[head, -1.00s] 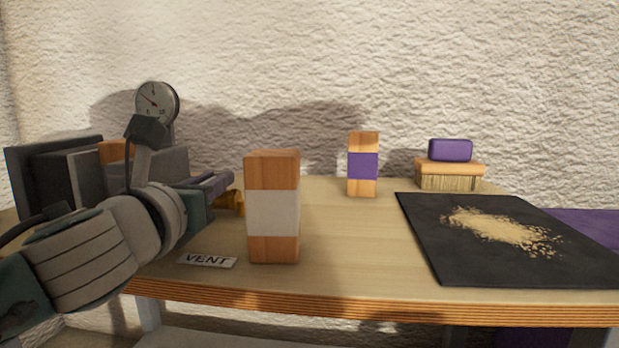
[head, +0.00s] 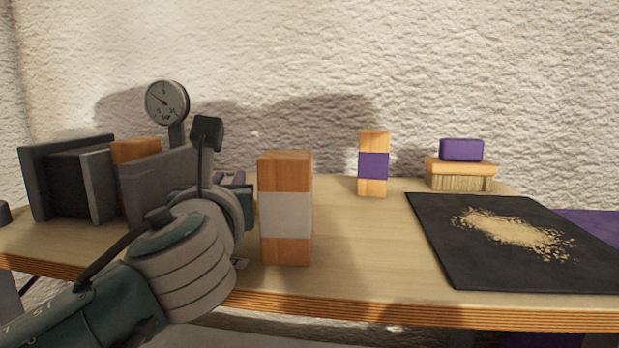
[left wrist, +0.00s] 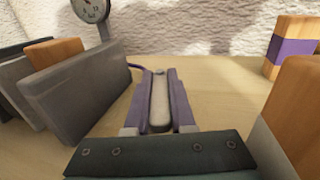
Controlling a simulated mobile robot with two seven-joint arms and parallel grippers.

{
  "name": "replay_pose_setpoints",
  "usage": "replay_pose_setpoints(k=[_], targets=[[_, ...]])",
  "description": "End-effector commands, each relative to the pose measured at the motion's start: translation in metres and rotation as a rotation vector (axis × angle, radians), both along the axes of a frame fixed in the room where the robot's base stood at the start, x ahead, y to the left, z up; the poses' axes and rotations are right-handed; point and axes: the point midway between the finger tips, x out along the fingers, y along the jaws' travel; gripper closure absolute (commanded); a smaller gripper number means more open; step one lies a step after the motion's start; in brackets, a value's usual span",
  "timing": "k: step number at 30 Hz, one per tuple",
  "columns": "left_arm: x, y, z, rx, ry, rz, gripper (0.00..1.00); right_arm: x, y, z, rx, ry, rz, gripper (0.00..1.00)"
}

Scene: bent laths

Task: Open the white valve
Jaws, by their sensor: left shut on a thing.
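The white valve's pale lever (left wrist: 160,100) lies lengthwise between the two purple fingers of my left gripper in the left wrist view. My left gripper (left wrist: 160,84) is shut on it, the lever pointing away from my wrist. In the head view my left gripper (head: 229,179) is low over the table behind my own wrist, its fingers pointing away from me. The valve's body is hidden there by my wrist. A pressure gauge (head: 167,102) stands on a stem behind the grey blocks; it also shows in the left wrist view (left wrist: 91,9). My right gripper is not in view.
An orange-and-white block (head: 286,210) stands close to the right of my left wrist. Grey upright slabs (head: 160,185) stand close on its left. Further off are an orange-and-purple block (head: 373,165), a brush (head: 460,172) and a dark mat (head: 450,245) with crumbs.

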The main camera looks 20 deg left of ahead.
Motion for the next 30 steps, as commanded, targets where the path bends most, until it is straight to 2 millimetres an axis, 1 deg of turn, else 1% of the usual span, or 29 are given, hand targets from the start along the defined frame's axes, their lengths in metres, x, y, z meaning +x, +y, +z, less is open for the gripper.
replay_pose_setpoints(k=[1, 2, 9, 10, 17, 20, 23, 27, 30], targets=[[0.0, 0.001, -0.001, 0.0, 0.003, 0.001, 1.0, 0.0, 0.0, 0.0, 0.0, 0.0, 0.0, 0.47], [0.0, 0.001, -0.001, 0.0, 0.003, 0.0, 0.77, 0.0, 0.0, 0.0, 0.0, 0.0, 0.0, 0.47], [0.0, 0.0, -0.001, 0.0, 0.001, -0.001, 0.5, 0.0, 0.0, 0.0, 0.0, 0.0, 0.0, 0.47], [0.0, 0.0, -0.001, 0.0, 0.001, -0.001, 0.47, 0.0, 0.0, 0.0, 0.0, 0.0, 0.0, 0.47], [-0.001, 0.0, 0.0, 0.001, 0.0, -0.002, 0.47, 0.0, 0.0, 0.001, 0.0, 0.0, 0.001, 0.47], [-0.007, -0.003, 0.001, 0.001, 0.002, -0.003, 0.47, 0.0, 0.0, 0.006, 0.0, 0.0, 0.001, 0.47], [-0.02, -0.009, 0.003, 0.001, 0.004, -0.003, 0.47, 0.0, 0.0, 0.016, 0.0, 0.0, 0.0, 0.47], [-0.048, -0.022, 0.004, -0.002, 0.006, -0.003, 0.47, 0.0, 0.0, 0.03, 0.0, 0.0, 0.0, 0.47], [-0.065, -0.03, 0.003, -0.001, 0.005, -0.003, 0.47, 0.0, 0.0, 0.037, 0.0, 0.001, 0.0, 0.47]])
